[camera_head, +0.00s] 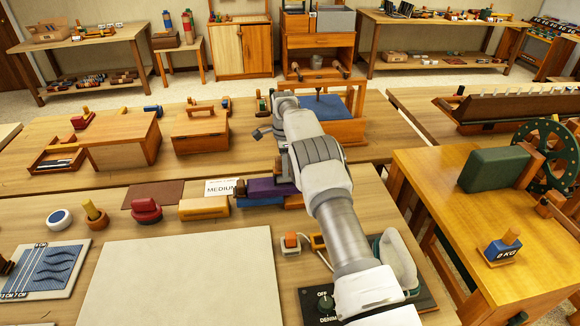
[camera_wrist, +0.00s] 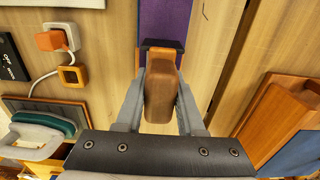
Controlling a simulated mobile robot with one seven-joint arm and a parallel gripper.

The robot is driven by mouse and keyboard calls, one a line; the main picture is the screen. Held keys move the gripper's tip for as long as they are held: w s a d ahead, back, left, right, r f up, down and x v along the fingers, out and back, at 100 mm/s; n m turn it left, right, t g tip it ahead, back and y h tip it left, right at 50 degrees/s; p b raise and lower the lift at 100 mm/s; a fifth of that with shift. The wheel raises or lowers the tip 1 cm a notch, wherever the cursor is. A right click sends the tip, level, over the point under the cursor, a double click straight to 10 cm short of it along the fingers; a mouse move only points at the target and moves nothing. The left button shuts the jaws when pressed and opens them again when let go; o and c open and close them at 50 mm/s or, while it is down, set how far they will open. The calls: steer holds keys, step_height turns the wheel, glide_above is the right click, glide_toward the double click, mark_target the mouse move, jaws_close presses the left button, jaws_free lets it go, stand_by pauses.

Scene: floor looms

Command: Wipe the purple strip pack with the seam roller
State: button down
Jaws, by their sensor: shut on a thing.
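The purple strip pack (camera_head: 264,188) lies on the near table, partly hidden behind my arm in the head view. In the wrist view the purple strip pack (camera_wrist: 176,18) runs off the top edge. My gripper (camera_wrist: 160,105) is shut on the brown wooden handle of the seam roller (camera_wrist: 161,85). The roller's dark end (camera_wrist: 160,45) overlaps the near end of the purple pack in the wrist view. I cannot tell whether it touches the pack. In the head view my gripper and the roller are hidden by my arm.
A MEDIUM card (camera_head: 220,187), a yellow-orange block (camera_head: 204,208) and a red-handled tool (camera_head: 146,210) stand left of the pack. A large pale board (camera_head: 180,280) lies in front. A corded plug (camera_head: 290,243) and a DENIM control panel (camera_head: 325,304) are at the near right.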

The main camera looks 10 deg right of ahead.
mark_target(274, 169)
steer(key=shift+a+f, duration=0.1)
steer(key=shift+a, duration=3.35)
steer(key=shift+d+b, duration=0.4)
steer(key=shift+d, duration=1.35)
steer(key=d, duration=1)
steer(key=shift+d, duration=0.2)
step_height(274, 169, up, 6)
steer(key=p, duration=0.3)
steer(key=shift+p, duration=0.3)
